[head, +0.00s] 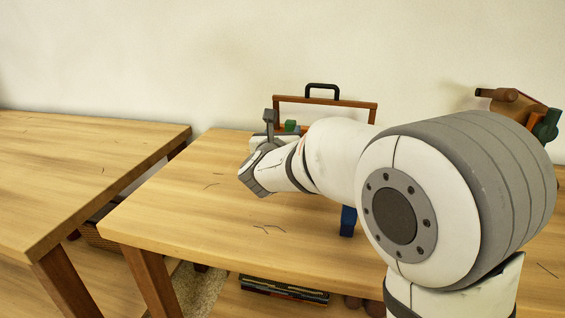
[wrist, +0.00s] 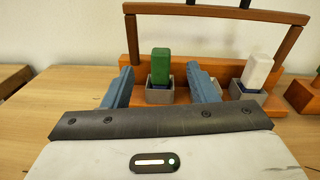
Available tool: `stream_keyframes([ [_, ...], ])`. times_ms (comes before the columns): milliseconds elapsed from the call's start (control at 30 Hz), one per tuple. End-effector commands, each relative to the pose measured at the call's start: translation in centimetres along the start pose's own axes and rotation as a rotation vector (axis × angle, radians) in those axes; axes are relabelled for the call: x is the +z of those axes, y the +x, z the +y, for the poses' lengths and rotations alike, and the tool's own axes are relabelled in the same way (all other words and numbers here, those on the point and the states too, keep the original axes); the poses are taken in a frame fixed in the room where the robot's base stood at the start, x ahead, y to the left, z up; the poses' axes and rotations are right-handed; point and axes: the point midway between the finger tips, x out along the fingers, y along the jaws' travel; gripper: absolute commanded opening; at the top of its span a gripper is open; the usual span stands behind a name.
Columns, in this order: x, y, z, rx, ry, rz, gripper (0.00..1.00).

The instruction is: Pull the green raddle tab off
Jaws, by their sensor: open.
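The green raddle tab (wrist: 160,66) stands upright in a grey square socket (wrist: 160,94) on the orange-brown wooden raddle base. In the wrist view my gripper (wrist: 162,73) is open, with one blue-grey finger on each side of the tab. Gaps show between the fingers and the tab, so it is not held. In the head view the green tab (head: 290,126) shows small, just right of my gripper (head: 269,122); my arm hides much of the raddle.
A white tab (wrist: 258,70) stands in another grey socket to the right. A wooden frame (head: 374,104) with a black handle (head: 322,86) rises behind the tabs. A blue object (head: 348,221) shows below my arm. The table's left part (head: 170,215) is mostly clear.

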Motion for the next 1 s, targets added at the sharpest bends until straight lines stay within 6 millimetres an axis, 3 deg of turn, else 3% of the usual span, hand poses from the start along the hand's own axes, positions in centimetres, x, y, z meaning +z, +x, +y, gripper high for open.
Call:
stream_keyframes([
  [33, -1.3, 0.1, 0.4, -0.016, 0.039, -0.007, 0.53],
  [133, -1.7, 0.2, 0.5, -0.042, 0.092, -0.017, 0.53],
  [333, -1.3, 1.3, 0.4, -0.052, 0.111, -0.02, 0.53],
  [800, -1.2, 7.0, 0.1, -0.05, 0.108, -0.019, 0.53],
  [1000, -1.4, 8.0, 0.1, -0.049, 0.108, -0.02, 0.53],
])
